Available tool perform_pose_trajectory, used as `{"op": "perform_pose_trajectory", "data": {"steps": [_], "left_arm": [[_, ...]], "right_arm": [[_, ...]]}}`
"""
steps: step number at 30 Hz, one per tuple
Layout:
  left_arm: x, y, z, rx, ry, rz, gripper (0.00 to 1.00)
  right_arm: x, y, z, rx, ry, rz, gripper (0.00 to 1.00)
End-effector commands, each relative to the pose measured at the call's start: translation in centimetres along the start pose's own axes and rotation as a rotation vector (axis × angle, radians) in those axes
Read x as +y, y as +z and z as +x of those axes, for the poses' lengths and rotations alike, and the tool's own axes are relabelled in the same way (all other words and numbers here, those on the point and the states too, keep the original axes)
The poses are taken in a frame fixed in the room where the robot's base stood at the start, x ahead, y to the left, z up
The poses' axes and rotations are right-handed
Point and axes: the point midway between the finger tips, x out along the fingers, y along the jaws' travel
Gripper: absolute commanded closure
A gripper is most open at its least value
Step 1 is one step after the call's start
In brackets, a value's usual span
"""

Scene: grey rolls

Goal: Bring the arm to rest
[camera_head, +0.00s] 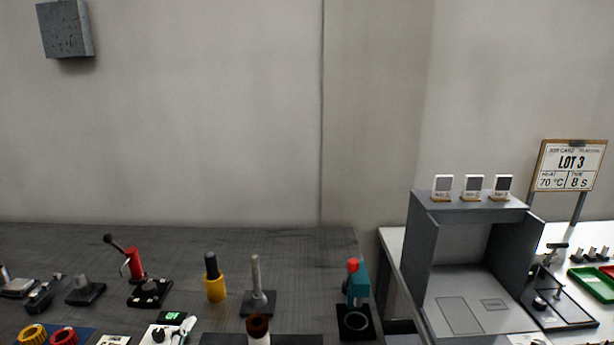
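Neither of my arms and neither gripper shows in the head view, so their pose and what they hold cannot be seen. The dark workbench (200,240) fills the lower left. On it stand a red lever press (136,264), a yellow holder with a dark handle (214,282), a grey post on a square base (257,285) and a teal device with a red top (357,285). A brown-topped white cylinder (258,330) is at the bottom edge, partly cut off.
A grey open booth (418,240) stands on a white table (391,240) at the right, with three small cards on top. Green tray (592,283) lies far right. Yellow (32,334) and red rings (64,336) lie bottom left.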

Motion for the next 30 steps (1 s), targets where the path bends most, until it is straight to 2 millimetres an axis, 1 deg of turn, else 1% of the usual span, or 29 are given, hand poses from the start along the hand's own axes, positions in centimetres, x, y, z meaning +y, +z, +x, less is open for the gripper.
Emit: {"op": "perform_pose_trajectory", "data": {"steps": [1, 3, 6, 9, 12, 18, 21, 24, 30], "left_arm": [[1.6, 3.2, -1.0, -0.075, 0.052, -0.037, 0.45], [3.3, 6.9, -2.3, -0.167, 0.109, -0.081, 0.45], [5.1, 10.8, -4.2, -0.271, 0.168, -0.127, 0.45], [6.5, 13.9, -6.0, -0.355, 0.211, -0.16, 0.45], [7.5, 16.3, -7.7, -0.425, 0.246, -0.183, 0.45], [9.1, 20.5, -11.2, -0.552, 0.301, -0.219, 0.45], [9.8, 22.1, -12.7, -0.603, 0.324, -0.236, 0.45], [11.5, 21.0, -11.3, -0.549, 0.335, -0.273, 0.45], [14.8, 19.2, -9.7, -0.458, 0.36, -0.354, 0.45]], "right_arm": [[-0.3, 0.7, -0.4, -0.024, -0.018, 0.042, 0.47], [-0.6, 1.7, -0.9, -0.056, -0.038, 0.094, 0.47], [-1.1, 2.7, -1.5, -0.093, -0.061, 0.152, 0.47], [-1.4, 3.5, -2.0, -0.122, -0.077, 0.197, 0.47], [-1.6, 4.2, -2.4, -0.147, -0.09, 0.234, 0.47], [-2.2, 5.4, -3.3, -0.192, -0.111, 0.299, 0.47], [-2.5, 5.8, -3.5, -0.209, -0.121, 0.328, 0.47], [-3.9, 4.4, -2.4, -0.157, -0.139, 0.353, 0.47], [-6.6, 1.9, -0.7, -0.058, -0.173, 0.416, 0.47]]}}
